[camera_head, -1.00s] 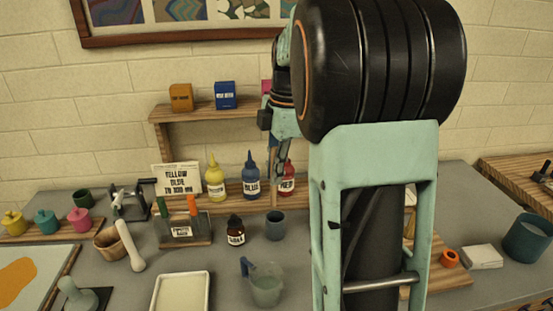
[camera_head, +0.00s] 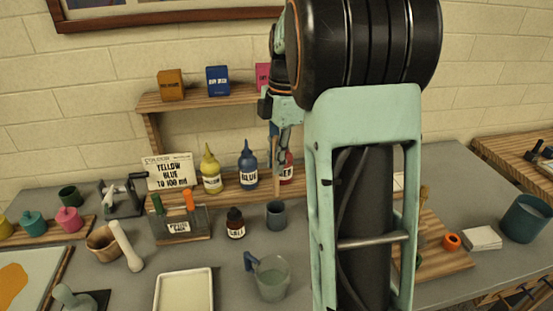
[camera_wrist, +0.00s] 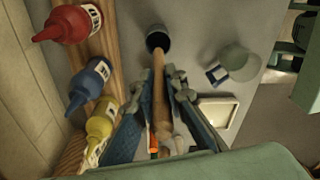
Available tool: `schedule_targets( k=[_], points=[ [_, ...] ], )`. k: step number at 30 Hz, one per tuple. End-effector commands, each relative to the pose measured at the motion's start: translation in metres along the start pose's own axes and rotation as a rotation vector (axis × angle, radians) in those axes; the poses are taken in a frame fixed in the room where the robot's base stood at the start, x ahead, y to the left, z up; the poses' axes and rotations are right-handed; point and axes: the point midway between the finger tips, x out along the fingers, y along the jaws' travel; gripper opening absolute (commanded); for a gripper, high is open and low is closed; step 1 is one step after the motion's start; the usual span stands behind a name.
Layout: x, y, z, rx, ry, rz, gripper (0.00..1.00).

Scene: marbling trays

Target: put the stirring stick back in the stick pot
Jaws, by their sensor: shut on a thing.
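The stirring stick (camera_wrist: 158,90) is a slim wooden rod. My gripper (camera_wrist: 163,80) is shut on it, with a finger on each side in the wrist view. The small grey-blue stick pot (camera_head: 276,216) stands upright on the table, and its dark round mouth shows in the wrist view (camera_wrist: 158,37). In the head view my gripper (camera_head: 284,142) is above the pot, and the stick (camera_head: 276,172) hangs down towards it. The stick's far end overlaps the pot's near rim in the wrist view; I cannot tell whether it is inside.
Yellow (camera_head: 211,176), blue (camera_head: 248,170) and red (camera_head: 286,168) bottles stand on the shelf just behind. A small dark bottle (camera_head: 235,224) is left of the pot, and a clear jug (camera_head: 271,280) stands in front. A white tray (camera_head: 184,291) lies at front left.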

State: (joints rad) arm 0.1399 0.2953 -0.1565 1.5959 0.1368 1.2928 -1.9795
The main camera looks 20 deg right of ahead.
Motion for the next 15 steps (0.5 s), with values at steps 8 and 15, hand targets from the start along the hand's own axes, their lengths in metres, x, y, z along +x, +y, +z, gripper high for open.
schedule_targets(
  k=[8,15],
  points=[
    [0.023,0.000,0.002,0.000,0.000,0.000,0.00],
    [0.039,0.000,0.004,0.001,0.000,-0.001,0.00]
  ],
)
